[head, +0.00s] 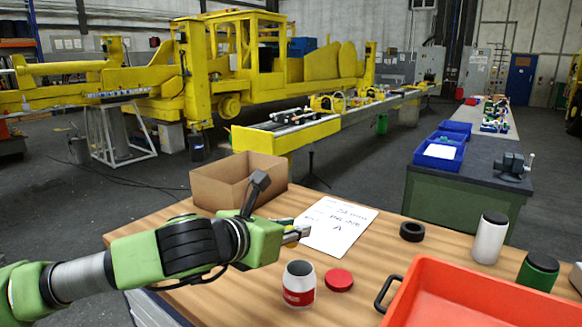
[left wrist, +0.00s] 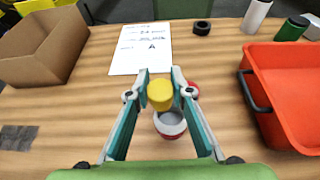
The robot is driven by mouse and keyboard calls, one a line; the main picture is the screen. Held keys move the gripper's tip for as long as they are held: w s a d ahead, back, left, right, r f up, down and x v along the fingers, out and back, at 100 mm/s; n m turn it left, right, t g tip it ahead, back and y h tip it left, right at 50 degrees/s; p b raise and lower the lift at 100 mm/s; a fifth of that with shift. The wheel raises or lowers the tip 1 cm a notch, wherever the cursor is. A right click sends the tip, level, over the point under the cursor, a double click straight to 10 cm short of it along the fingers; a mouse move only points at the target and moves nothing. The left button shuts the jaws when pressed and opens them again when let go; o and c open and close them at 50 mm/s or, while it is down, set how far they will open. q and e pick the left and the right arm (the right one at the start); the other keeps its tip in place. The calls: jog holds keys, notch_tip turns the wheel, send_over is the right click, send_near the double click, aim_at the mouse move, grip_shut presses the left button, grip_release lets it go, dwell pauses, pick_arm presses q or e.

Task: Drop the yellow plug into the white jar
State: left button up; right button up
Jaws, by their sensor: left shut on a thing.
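The yellow plug (left wrist: 160,94) is held between the fingertips of my left gripper (left wrist: 160,90), which also shows in the head view (head: 298,234). The plug does not show clearly in the head view. The white jar (head: 299,286) has a red label and an open, empty-looking mouth. It stands upright on the table below the gripper. In the left wrist view, the jar (left wrist: 170,125) shows between the fingers, with the plug overlapping its far rim; the plug looks to be above it. My right gripper is not in view.
A red lid (head: 339,279) lies beside the jar. A cardboard box (head: 238,185), a paper sheet (head: 337,226) and a black ring (head: 412,231) are farther back. An orange tray (head: 470,292), a white bottle (head: 489,240) and a green jar (head: 538,273) stand at the right.

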aim_at(286, 247)
pick_arm(q)
jog(key=shift+f, duration=2.05)
jog(key=o, duration=0.9)
jog(key=v, duration=1.2)
